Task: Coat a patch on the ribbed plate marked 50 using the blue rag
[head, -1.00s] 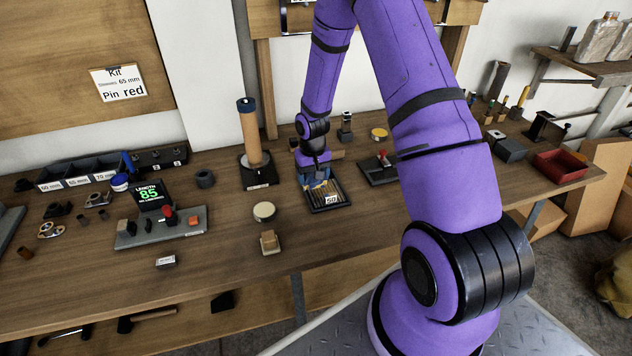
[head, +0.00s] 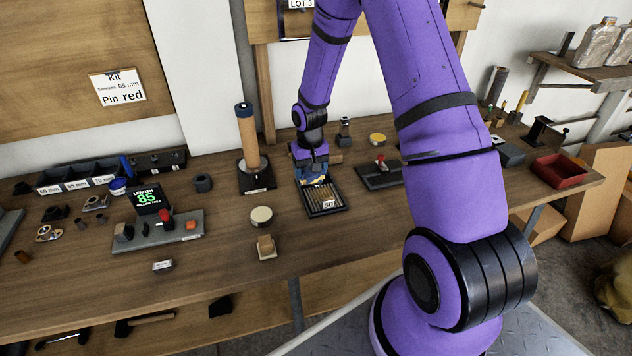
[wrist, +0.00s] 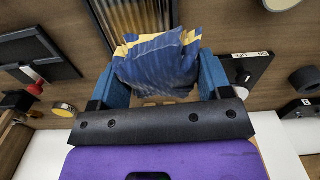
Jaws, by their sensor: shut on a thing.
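The ribbed plate marked 50 (head: 325,203) lies on the bench, a dark-framed tray with brassy ribs and a white 50 label at its near edge. It also shows at the top of the wrist view (wrist: 142,15). My gripper (head: 310,172) is over the plate's far end, pointing down. In the wrist view my gripper (wrist: 160,85) is shut on the blue rag (wrist: 158,62), a bunched blue cloth with yellow edges between its blue fingers. The rag hides part of the plate's far end. I cannot tell whether the rag touches the ribs.
A tall tan roller on a black stand (head: 249,140) rises left of the plate. A dark fixture with a red knob (head: 380,162) stands to the right. A round pale-topped tin (head: 261,217) and a small tan block (head: 266,247) are at front left. Bench right of these is clear.

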